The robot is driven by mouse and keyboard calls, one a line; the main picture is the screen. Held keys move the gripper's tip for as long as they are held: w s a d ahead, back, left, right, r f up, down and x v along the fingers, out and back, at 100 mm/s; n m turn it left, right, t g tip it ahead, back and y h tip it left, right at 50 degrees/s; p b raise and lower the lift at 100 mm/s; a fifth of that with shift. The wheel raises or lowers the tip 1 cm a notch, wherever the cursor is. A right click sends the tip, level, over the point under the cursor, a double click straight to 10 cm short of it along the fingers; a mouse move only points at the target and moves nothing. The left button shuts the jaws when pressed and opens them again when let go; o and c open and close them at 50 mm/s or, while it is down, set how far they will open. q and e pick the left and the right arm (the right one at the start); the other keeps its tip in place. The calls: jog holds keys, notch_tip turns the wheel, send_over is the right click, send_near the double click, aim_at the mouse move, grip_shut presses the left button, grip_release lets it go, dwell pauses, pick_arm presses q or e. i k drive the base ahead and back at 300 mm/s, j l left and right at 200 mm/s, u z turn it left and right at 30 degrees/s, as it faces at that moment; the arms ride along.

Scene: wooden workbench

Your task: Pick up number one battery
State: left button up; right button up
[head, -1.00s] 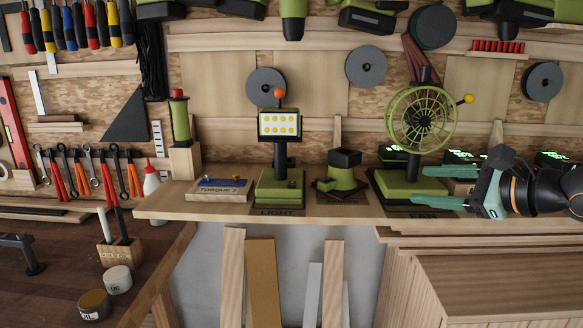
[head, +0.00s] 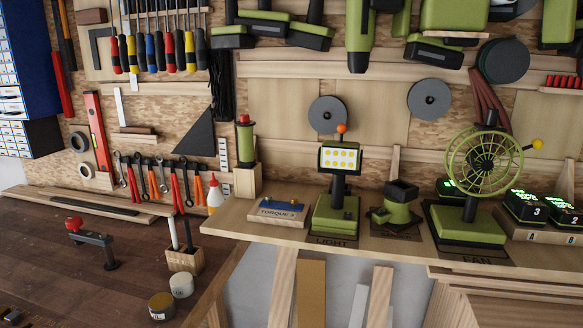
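Black batteries with glowing green tops stand at the right end of the shelf. One battery (head: 527,207) shows a 3, and the battery (head: 562,213) right of it shows a 2. A third battery (head: 447,187) is partly hidden behind the green fan (head: 470,219). Its number cannot be read, and no battery in view shows a readable 1. Neither of my grippers is in the head view.
The fan, a square green light (head: 336,214) and a green device (head: 396,208) stand along the shelf (head: 292,234). The dark workbench at lower left holds a clamp (head: 94,243), cans and a pencil block (head: 184,260).

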aim_at(446, 188)
jog(key=k+l+z, duration=0.1)
jog(key=l+z, duration=0.35)
jog(key=l, duration=1.15)
